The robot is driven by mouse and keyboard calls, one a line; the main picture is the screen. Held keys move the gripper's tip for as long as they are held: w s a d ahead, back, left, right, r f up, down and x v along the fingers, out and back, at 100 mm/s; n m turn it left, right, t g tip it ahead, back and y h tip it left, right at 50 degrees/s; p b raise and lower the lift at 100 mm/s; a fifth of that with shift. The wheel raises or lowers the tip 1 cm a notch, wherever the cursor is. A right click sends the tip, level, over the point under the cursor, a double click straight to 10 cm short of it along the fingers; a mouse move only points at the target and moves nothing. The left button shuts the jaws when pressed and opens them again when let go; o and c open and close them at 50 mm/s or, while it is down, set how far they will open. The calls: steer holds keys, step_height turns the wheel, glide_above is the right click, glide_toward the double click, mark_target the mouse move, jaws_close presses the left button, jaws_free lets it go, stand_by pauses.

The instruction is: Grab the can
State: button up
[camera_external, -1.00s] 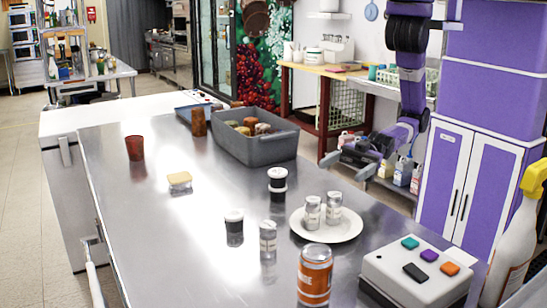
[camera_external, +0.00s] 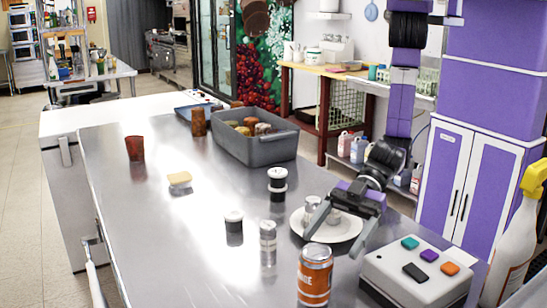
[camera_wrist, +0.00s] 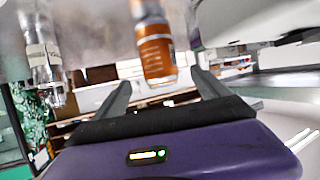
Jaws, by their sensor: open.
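The can is orange with a silver top (camera_external: 314,277) and stands upright on the steel counter near the front edge of the external view. In the wrist view the orange can (camera_wrist: 156,48) appears inverted, between the lines of the two fingers. My gripper (camera_external: 331,247) is open and empty, above the counter just behind the can, with its fingers pointing down toward it. Both spread fingers also show in the wrist view (camera_wrist: 163,80). They appear apart from the can.
A white plate (camera_external: 342,237) with shakers lies behind the gripper, partly hidden. A clear shaker (camera_external: 268,237) and a dark-bodied jar (camera_external: 234,228) stand left of it. A button box (camera_external: 420,272) is close on the right.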

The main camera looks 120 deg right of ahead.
mark_target(305, 279)
steer(key=shift+p+x, duration=0.75)
steer(key=shift+x, duration=2.95)
steer(key=shift+f, duration=0.15)
steer(key=shift+s, duration=0.1)
steer(key=c, duration=1.6)
jaws_close()
